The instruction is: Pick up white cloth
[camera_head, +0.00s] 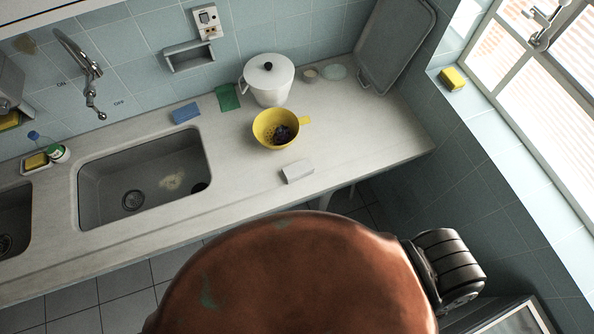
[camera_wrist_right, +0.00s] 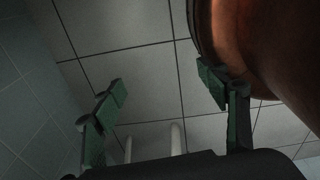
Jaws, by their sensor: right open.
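A folded white cloth (camera_head: 298,171) lies flat on the counter (camera_head: 365,145) near its front edge, in front of the yellow colander, in the head view. In the right wrist view my right gripper (camera_wrist_right: 165,90) is open and empty, with its green-padded fingers wide apart. It points at the tiled floor, and the cloth is not in that view. Neither gripper shows in the head view, and my left gripper is in no view.
A yellow colander (camera_head: 265,135) with dark contents stands behind the cloth, with a white lidded pot (camera_head: 268,85) farther back. A blue sponge (camera_head: 186,113) and green cloth (camera_head: 227,97) lie left. The sink (camera_head: 140,185) opens at left. Counter right of the cloth is clear.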

